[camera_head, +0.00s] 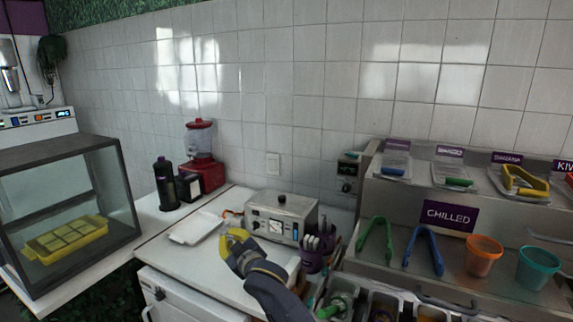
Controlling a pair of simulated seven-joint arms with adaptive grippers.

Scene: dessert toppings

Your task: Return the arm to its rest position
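My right arm comes up from the bottom middle of the head view. Its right gripper (232,243), dark with yellow parts, is over the white counter, in front of and left of a steel box-shaped appliance (283,213). The yellow parts curve like a hook at its end. The fingers are too small and overlapped to tell whether they are open or shut, and I see no clear object in them. My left gripper is not in view.
A white tray (194,228) lies left of the gripper. A purple holder (314,262) stands close on its right. Further right are green tongs (376,240), blue tongs (424,250), an orange cup (483,256) and a teal cup (538,268). A glass case (118,190) stands left.

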